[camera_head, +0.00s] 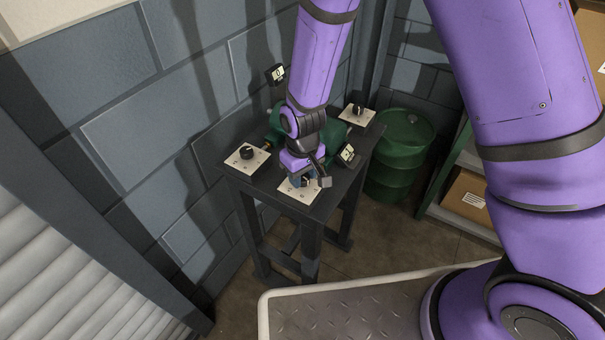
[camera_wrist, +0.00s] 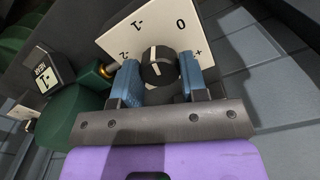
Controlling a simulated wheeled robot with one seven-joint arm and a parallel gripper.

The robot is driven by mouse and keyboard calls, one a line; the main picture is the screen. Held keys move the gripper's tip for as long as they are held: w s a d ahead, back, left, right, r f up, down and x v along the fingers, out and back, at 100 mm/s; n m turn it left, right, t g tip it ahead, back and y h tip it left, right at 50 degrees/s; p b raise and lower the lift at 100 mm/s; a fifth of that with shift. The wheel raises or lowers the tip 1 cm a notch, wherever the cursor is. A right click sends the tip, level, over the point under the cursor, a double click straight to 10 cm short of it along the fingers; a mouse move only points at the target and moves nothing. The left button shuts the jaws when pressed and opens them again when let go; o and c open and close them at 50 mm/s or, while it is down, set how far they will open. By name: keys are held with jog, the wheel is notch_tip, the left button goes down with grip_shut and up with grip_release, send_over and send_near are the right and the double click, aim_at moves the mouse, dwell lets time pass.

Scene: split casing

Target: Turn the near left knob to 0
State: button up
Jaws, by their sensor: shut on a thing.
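My gripper (camera_head: 305,183) is over the near plate on the dark table, and it hides the knob there in the head view. In the wrist view my gripper's blue fingers (camera_wrist: 160,80) are shut on a black knob (camera_wrist: 162,72), one on each side. The knob's white line points roughly at -1. The pale dial plate (camera_wrist: 215,40) under it has -2, -1, 0 and a partly hidden plus mark; the 0 is up and right of the knob.
A second black knob (camera_head: 247,152) sits on a plate at the table's left corner, another (camera_head: 357,110) at the far right. A green casing (camera_head: 335,133) lies between them. Another display (camera_head: 276,73) reads 0. A green drum (camera_head: 402,155) stands right of the table (camera_head: 345,190).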

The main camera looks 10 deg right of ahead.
aim_at(303, 177)
jog(key=m, duration=0.4)
jog(key=shift+m, duration=2.5)
jog(key=o, duration=0.9)
jog(key=shift+o, duration=0.2)
jog(key=shift+r, duration=0.1)
notch_tip(303, 177, up, 11)
jog(key=shift+f, duration=0.2)
